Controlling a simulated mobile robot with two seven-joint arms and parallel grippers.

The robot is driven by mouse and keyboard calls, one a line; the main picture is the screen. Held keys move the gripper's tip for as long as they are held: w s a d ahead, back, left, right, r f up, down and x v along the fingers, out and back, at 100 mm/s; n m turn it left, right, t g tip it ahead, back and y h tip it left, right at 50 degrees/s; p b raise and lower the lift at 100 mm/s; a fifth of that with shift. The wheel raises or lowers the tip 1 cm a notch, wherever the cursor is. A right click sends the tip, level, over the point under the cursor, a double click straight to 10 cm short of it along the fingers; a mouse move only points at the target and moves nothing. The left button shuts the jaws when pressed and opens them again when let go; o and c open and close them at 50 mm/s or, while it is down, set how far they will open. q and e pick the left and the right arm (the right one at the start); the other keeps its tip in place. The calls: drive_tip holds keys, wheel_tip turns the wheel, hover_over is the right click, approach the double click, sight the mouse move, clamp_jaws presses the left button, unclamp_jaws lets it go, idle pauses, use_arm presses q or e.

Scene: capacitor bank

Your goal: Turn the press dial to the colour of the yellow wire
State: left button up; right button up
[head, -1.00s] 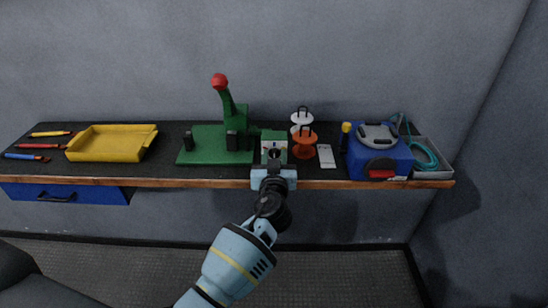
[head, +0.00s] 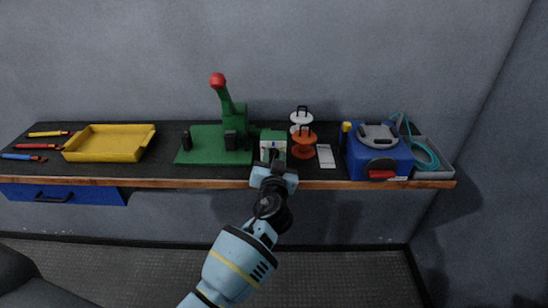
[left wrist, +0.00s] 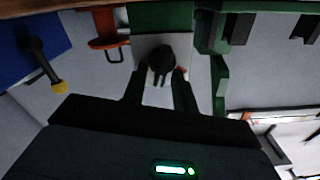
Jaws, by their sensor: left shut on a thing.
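The green press (head: 215,145) with its red-topped lever stands on the bench. At its right is a green box with a pale front panel (left wrist: 150,42), which carries a black dial (left wrist: 161,58). My left gripper (head: 272,158) reaches this panel from the front; in the left wrist view its two fingers (left wrist: 160,80) are shut on the dial's knob. A small red mark shows beside the knob; the other colour marks and the dial's setting cannot be made out. The yellow wire (head: 47,134) lies at the bench's far left, above a red wire and a blue wire.
A yellow tray (head: 110,143) sits left of the press. A grey tray (head: 440,173) with teal cord is at the right end.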

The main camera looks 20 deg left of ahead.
use_arm(q)
drive_tip(key=m, duration=0.4)
drive_tip(key=shift+d+f+m, duration=0.15)
drive_tip(key=shift+d+m, duration=0.05)
drive_tip(key=shift+m, duration=0.1)
drive_tip(key=m, duration=0.4)
drive_tip(key=shift+d+f, duration=0.1)
drive_tip(key=shift+f, duration=0.05)
idle(0.3)
drive_tip(key=o, duration=0.6)
drive_tip(key=v, duration=0.7)
drive_tip(key=shift+s+d, duration=0.15)
drive_tip(key=shift+s, duration=0.2)
